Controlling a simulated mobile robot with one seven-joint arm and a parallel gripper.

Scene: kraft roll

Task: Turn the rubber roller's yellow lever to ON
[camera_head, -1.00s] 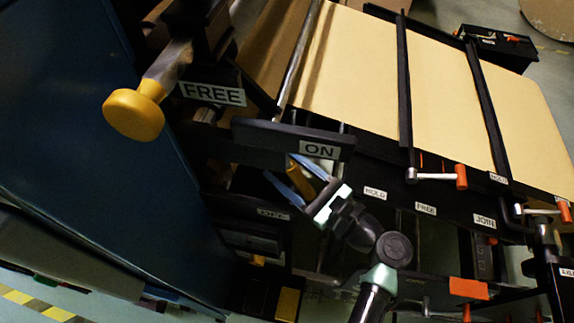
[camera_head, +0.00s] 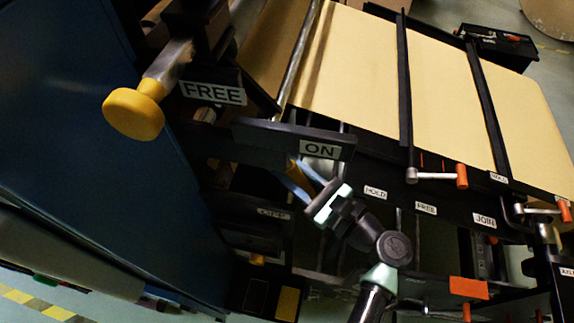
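A yellow lever end (camera_head: 292,168) shows just below the black plate with the ON label (camera_head: 320,150) in the head view. Most of the lever is hidden behind the plate and my fingers. My gripper (camera_head: 294,173) reaches up from the lower right, its two blue fingers apart with a gap between them. The fingertips are at the yellow piece; I cannot tell whether they touch it.
Brown kraft paper (camera_head: 370,70) spans the top right under dark bars. Orange-tipped handles (camera_head: 461,176) stick out along the machine's right side near HOLD, FREE and JOIN labels. A dark blue panel (camera_head: 80,190) fills the left. Dark frame parts crowd around my gripper.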

